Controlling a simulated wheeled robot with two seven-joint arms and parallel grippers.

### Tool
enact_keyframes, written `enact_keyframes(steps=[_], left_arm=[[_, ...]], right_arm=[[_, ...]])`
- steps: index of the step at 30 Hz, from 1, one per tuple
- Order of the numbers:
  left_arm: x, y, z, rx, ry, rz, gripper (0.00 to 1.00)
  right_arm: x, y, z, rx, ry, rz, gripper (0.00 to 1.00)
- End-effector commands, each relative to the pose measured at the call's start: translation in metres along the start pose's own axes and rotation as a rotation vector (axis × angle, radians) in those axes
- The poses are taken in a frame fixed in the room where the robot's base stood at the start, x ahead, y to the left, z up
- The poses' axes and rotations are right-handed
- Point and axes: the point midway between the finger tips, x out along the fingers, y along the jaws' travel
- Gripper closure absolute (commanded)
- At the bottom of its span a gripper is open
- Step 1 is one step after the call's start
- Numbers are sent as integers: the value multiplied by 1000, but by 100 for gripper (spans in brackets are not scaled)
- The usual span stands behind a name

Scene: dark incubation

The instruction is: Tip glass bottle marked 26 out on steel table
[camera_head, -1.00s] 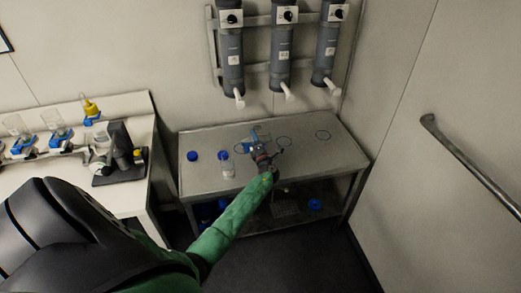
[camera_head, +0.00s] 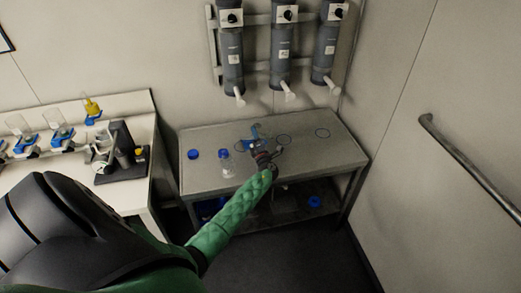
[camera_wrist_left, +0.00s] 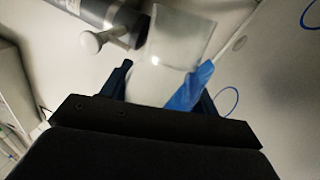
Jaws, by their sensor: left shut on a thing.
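My left gripper (camera_head: 262,152) is over the steel table (camera_head: 207,178). It is shut on a clear glass vessel with a blue part, which looks like the glass bottle (camera_wrist_left: 172,55); no number 26 is readable. In the left wrist view the bottle sits between the two dark fingers, its open, wide end away from the gripper, with the blue part (camera_wrist_left: 190,90) at its right side. In the head view the bottle is small and partly hidden by the gripper, so its tilt and any contents cannot be told. My right gripper is not in view.
Another clear bottle with a blue cap (camera_head: 227,165) stands left of my gripper, and a loose blue cap (camera_head: 193,154) lies farther left. Dark rings mark the tabletop (camera_head: 322,133). Grey dispensers (camera_head: 282,62) hang behind. A white bench (camera_head: 135,200) with glassware stands at left.

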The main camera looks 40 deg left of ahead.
Motion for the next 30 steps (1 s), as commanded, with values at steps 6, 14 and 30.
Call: enact_keyframes(steps=[6,14,30], left_arm=[[2,7,2,46,-10,2,75],[3,12,4,130,-26,1,75],[3,12,4,151,-30,1,75]], right_arm=[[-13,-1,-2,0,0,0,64],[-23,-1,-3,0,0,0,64],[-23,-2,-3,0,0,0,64]])
